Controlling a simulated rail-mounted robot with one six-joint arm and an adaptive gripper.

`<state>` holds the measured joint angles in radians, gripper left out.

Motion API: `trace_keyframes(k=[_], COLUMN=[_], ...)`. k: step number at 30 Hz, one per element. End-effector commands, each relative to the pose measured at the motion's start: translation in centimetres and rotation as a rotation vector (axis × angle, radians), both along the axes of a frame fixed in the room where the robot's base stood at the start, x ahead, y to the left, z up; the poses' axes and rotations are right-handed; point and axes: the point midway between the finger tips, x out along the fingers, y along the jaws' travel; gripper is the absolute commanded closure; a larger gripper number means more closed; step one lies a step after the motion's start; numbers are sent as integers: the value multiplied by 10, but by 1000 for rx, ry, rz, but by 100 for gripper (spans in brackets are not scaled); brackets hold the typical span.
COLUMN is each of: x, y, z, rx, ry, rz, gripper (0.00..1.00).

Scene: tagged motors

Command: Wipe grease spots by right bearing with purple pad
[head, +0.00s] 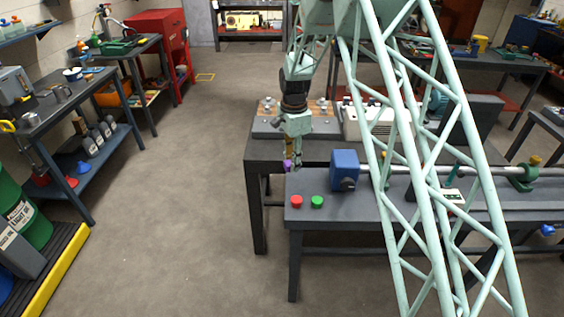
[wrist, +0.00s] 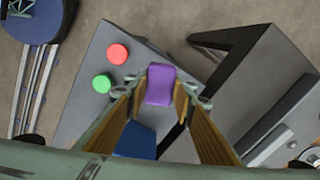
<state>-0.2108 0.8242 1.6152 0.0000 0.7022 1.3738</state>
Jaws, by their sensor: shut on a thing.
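My gripper (head: 292,158) is shut on the purple pad (wrist: 160,85), which shows between its fingertips in the wrist view. In the head view the pad (head: 287,166) is a small purple patch beside the left end of the grey workbench (head: 325,217). A green bearing (head: 522,178) carries the light shaft (head: 487,172) at the far right, well away from my gripper. I cannot make out grease spots by it; my lattice arm covers part of the bench between.
A blue block (head: 344,168) stands at the shaft's left end, close to my gripper. A red button (head: 296,201) and a green button (head: 317,202) sit at the bench's front left. A dark table (head: 262,150) stands behind. The floor at left is open.

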Motion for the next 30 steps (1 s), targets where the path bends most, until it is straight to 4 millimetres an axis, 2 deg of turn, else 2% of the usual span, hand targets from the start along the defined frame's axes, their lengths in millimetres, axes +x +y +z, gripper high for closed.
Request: trace_keyframes(k=[12,30], x=[-33,-90], y=[-60,-136], z=[4,8], rx=[0,0], ry=[0,0], rz=[342,841], gripper=[85,85])
